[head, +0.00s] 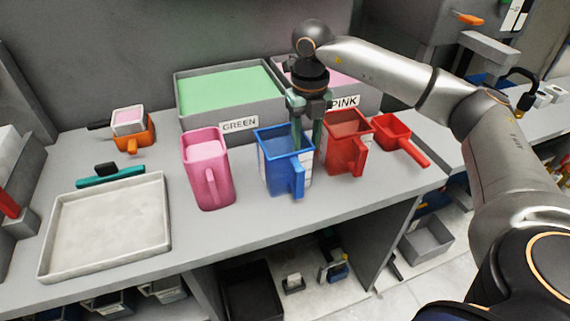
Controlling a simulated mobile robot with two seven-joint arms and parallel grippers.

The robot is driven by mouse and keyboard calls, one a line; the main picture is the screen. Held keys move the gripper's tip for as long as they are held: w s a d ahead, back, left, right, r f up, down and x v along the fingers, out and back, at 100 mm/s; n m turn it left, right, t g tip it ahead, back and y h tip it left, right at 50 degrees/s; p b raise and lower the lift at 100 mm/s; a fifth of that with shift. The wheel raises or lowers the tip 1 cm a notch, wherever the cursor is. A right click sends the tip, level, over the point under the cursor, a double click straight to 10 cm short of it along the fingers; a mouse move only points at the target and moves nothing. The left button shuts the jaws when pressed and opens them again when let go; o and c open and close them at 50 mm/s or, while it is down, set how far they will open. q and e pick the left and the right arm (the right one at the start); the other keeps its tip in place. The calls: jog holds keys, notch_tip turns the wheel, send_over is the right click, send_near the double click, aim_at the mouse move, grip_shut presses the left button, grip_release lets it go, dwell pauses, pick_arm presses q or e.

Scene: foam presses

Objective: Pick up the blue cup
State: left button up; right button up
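The blue cup (279,176) stands upright on the grey counter, with its handle toward the front. It sits between a pink pitcher and a red cup. My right gripper (307,140) points down at the blue cup's right rim. Its two greenish fingers are apart, one over the cup's opening and the other at the right side near the red cup. Whether the fingers touch the cup wall I cannot tell. My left gripper is not in view.
The pink pitcher (208,175) stands left and the red cup (346,145) close on the right. A red scoop (396,134) lies further right. Bins labelled GREEN (240,125) and PINK (345,102) stand behind. An empty grey tray (107,222) lies at left.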

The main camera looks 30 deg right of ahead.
jog(key=shift+w+d+f, duration=0.15)
jog(key=shift+f, duration=1.35)
jog(key=shift+w+d+f, duration=0.1)
jog(key=shift+w+f, duration=0.05)
jog(key=shift+f, duration=1.35)
grip_shut()
jog(key=shift+r, duration=0.1)
